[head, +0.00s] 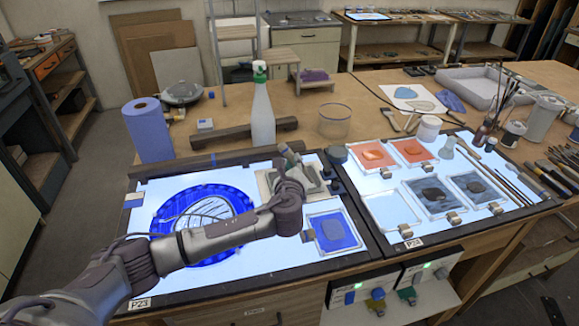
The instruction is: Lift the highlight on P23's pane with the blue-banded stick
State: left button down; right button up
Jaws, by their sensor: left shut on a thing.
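The light table labelled P23 (140,304) carries a round blue pane (168,213) with a pale painted middle and dark leaf-like lines. My left arm crosses in front of the pane's lower right part. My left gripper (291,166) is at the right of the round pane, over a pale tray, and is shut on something. The held thing is mostly hidden and too small to name. I cannot make out a blue band on any stick. My right gripper is not in view.
A blue square pane (348,230) with a dark blob lies right of my arm.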

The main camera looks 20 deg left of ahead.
aim_at(286, 150)
pick_arm(q)
jog(key=shift+s+a+p, duration=0.45)
jog(key=shift+s+a, duration=0.15)
jog(key=shift+a, duration=0.2)
notch_tip(286, 150, up, 5)
jog(key=p, duration=0.4)
jog(key=shift+p, duration=0.4)
